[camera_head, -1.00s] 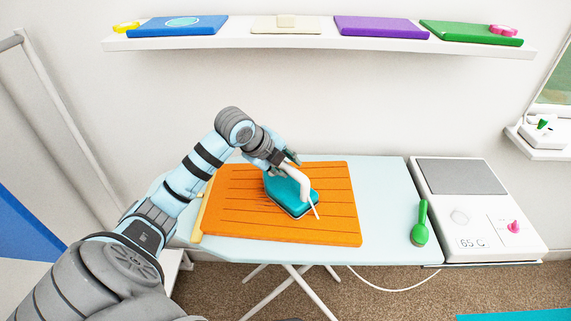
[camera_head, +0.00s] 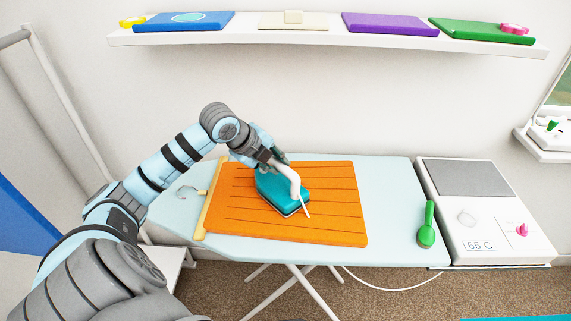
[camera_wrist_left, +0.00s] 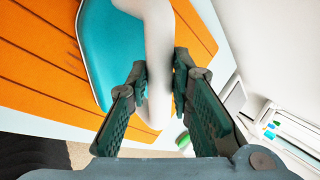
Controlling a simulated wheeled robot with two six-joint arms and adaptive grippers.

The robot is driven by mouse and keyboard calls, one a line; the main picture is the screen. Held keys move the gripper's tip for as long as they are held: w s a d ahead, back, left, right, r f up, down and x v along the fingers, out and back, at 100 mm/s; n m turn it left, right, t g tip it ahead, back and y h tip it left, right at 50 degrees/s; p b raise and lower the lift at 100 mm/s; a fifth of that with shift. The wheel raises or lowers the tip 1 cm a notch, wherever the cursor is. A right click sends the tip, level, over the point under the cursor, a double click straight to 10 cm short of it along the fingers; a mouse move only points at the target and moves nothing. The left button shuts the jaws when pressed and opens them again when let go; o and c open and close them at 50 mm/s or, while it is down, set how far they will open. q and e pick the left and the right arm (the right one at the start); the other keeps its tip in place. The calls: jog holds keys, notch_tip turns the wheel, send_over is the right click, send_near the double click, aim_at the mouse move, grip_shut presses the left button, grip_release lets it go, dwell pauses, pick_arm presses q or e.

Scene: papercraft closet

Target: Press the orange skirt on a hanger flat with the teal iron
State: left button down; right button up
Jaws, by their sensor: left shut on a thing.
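The orange skirt (camera_head: 330,223) lies on the pale blue ironing board (camera_head: 395,200), with dark pleat lines running across it. Its tan hanger bar (camera_head: 213,200) is along the skirt's left edge. The teal iron (camera_head: 272,192) rests on the middle of the skirt. My left gripper (camera_head: 277,164) is shut on the iron's white handle. In the left wrist view, the fingers (camera_wrist_left: 158,95) close on both sides of the white handle (camera_wrist_left: 158,40), with the teal body (camera_wrist_left: 112,50) over the orange skirt (camera_wrist_left: 40,60). My right gripper is not in view.
A white station (camera_head: 485,220) with a grey pad and a "65 C" display stands at the board's right end. A green brush-like item (camera_head: 427,225) lies beside it. A wall shelf (camera_head: 330,38) holds folded coloured items. A white rail (camera_head: 60,110) stands at left.

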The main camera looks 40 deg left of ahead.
pick_arm(q)
jog(key=shift+d+r, duration=0.1)
jog(key=shift+w+d+p, duration=0.2)
jog(key=shift+w+d, duration=0.35)
jog(key=shift+d, duration=0.25)
jog(key=shift+w+d+p, duration=0.2)
jog(key=shift+w+d, duration=0.3)
jog(key=shift+d, duration=0.25)
jog(key=s+a, duration=0.1)
jog(key=s+a+b, duration=0.1)
jog(key=a, duration=0.1)
jog(key=shift+s+a, duration=0.15)
jog(key=c, duration=1.7)
grip_release()
jog(key=shift+r+p, duration=0.3)
jog(key=shift+r, duration=0.05)
